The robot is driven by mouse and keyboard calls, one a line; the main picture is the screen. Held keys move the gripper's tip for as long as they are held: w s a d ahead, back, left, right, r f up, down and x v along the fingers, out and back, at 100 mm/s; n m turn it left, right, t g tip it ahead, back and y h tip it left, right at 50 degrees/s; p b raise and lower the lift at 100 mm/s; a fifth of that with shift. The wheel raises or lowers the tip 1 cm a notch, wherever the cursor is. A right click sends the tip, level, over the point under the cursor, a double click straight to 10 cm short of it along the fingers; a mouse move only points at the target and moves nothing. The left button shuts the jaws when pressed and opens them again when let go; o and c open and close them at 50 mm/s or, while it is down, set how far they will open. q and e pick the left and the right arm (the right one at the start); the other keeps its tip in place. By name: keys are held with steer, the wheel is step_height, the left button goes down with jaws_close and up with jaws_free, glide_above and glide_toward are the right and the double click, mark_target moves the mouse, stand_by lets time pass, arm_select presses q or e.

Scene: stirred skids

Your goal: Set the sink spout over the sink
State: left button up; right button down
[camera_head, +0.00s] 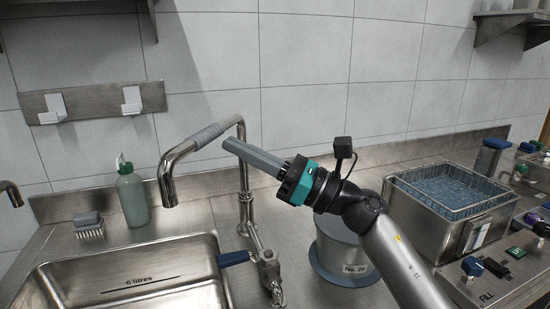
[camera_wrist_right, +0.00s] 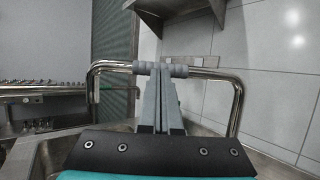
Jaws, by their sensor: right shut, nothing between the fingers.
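The sink spout (camera_head: 167,180) is a bent steel pipe with a grey ribbed sleeve (camera_head: 207,134) on its top bar. It rises from the tap column at right, and its outlet hangs down at left, above the back part of the sink in the picture; the exact height and depth are hard to tell. The steel sink (camera_head: 130,280) marked "6 litres" is at lower left. My right gripper (camera_head: 228,145) is shut and empty, its grey fingertips close to the sleeve. In the right wrist view the tips meet the sleeve (camera_wrist_right: 180,71) in the picture; contact cannot be told. My left gripper is not in view.
A blue tap lever (camera_head: 234,258) is beside the sink. A green bottle (camera_head: 132,198) and a brush (camera_head: 89,224) stand behind it. A hook rail (camera_head: 90,102) is on the wall.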

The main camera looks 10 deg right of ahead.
steer(key=shift+w+a+f, duration=0.1)
steer(key=shift+w+a, duration=0.15)
steer(key=shift+a, duration=0.3)
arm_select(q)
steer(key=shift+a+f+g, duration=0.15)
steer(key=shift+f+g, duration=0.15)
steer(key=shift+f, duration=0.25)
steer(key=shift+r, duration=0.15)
arm_select(e)
steer(key=shift+a, duration=0.15)
